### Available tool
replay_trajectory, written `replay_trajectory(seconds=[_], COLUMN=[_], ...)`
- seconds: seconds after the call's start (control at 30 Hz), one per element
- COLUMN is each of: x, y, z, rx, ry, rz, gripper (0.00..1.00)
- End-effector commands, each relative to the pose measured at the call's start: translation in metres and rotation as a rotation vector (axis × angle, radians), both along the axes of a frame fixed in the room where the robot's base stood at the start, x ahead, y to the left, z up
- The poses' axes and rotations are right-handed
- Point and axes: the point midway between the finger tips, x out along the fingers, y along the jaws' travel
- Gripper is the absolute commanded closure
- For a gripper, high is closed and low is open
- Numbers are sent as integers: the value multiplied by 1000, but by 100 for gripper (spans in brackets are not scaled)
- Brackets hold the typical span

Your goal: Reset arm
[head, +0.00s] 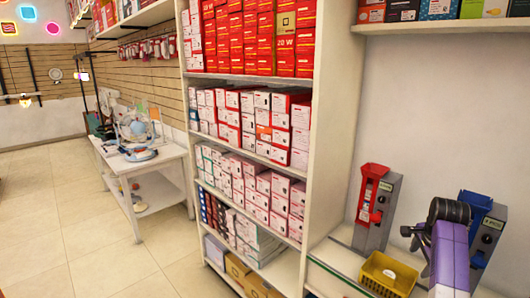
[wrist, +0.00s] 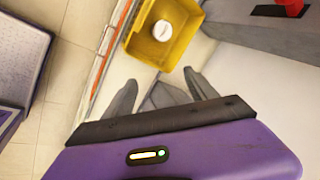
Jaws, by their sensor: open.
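My gripper (wrist: 160,80) is open in the wrist view, with its two grey fingers apart and nothing seen between them. Its purple body fills the lower part of that view. A yellow basket (wrist: 146,45) lies beyond the fingertips, and a white round object (wrist: 162,30) sits inside it. In the head view, my purple arm (head: 450,258) with its dark end is at the lower right, close to the yellow basket (head: 372,284) on the counter.
A red and grey dispenser (head: 372,208) and a blue and grey one (head: 484,222) stand on the counter (head: 338,258). A tall shelf (head: 330,110) full of boxes rises to the left. A white table (head: 155,160) stands farther back. The tiled floor (head: 70,215) is clear at left.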

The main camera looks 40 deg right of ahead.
Motion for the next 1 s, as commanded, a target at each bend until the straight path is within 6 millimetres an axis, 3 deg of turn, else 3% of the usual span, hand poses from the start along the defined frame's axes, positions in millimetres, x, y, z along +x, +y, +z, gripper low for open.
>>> replay_trajectory(seconds=[0.2,0.37,0.57,0.7,0.87,1.0], x=[20,47,74,82,76,61], y=[-14,13,88,154,233,302], z=[7,1,-6,-6,-3,4], rx=[-271,-542,-842,-1018,-1191,-1321], ry=[-17,3,33,42,38,20], rz=[188,408,668,819,969,1080], gripper=[34,34,34,34,34,34])
